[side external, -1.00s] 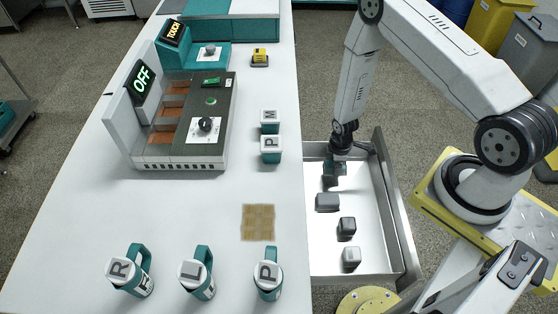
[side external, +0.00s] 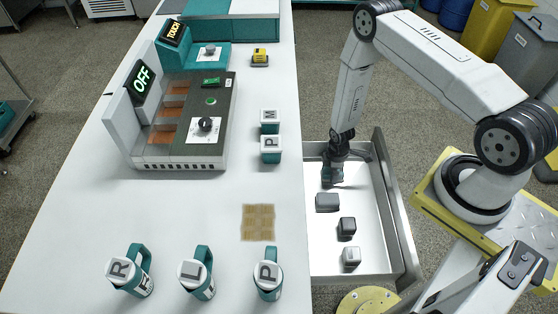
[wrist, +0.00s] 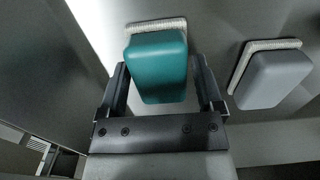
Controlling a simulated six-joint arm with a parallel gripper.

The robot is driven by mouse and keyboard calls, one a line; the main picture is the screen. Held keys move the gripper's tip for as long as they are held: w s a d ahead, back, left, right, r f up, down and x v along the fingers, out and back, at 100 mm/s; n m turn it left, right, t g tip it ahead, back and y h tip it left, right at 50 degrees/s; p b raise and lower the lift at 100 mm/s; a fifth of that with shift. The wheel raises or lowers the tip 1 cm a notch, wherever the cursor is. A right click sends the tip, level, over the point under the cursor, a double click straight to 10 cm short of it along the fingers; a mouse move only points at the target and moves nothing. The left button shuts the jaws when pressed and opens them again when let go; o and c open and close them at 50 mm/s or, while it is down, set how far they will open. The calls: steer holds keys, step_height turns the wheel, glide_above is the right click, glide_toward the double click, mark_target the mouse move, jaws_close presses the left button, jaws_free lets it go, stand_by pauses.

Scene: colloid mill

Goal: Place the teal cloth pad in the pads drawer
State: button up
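The teal cloth pad (wrist: 158,68) has a pale woven edge and lies between my gripper's two fingers in the wrist view. A gap shows between the pad and the right finger, and the left finger is close beside it. My gripper (side external: 334,168) is open, low inside the far part of the pads drawer (side external: 381,225). In the side view the pad (side external: 326,175) is small and partly hidden by my gripper. The drawer is pulled out beside the table, with a white floor and grey walls.
A dark grey pad (side external: 327,202), another dark pad (side external: 346,227) and a light grey pad (side external: 351,256) sit in the drawer nearer the camera. Lettered mugs, a tan woven mat (side external: 258,222) and the mill (side external: 190,120) stand on the white table (side external: 200,225).

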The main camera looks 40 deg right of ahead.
steer(key=shift+o, duration=0.4)
steer(key=shift+r, duration=0.1)
step_height(320, 180, up, 12)
stand_by(0.9)
stand_by(0.5)
